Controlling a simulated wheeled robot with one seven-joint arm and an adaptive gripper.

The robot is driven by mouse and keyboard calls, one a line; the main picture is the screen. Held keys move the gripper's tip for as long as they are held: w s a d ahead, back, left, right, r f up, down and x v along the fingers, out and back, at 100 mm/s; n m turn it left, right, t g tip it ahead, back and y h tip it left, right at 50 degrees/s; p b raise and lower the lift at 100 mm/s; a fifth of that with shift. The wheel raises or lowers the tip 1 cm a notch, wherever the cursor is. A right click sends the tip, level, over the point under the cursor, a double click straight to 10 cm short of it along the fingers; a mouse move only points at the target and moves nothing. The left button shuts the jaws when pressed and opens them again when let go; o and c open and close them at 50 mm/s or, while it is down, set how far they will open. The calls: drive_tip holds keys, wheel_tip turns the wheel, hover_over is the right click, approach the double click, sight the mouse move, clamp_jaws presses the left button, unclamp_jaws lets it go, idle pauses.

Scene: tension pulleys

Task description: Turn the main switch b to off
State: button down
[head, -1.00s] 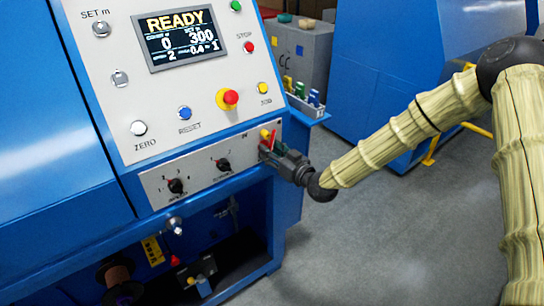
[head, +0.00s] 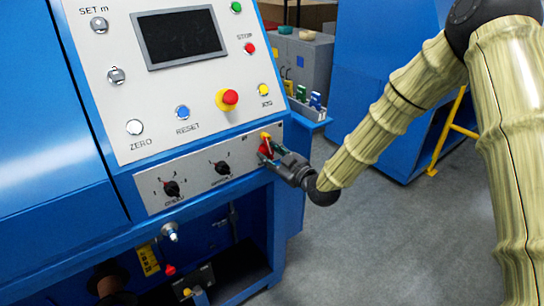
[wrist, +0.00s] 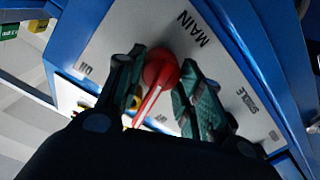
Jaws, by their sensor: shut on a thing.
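The main switch (head: 266,145) is a red handle on a yellow base, at the right end of the lower grey panel. In the wrist view its red handle (wrist: 160,75) lies between the green finger pads, beside the printed word MAIN. My gripper (head: 274,157) is shut on the red handle, reaching it from the lower right. The fingers (wrist: 162,64) stand either side of the handle in the wrist view. Part of the yellow base is hidden. The machine's display (head: 180,38) is dark.
Two black rotary knobs (head: 171,188) (head: 222,168) sit left of the switch. A red emergency button (head: 229,98) is above it. A side tray (head: 308,112) with small coloured items juts out behind my gripper. Grey floor (head: 370,240) is clear to the right.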

drive_tip(key=shift+w+d, duration=0.1)
drive_tip(key=shift+d, duration=0.05)
drive_tip(key=c, duration=0.9)
unclamp_jaws()
drive_tip(key=shift+c, duration=0.2)
drive_tip(key=v, duration=1.2)
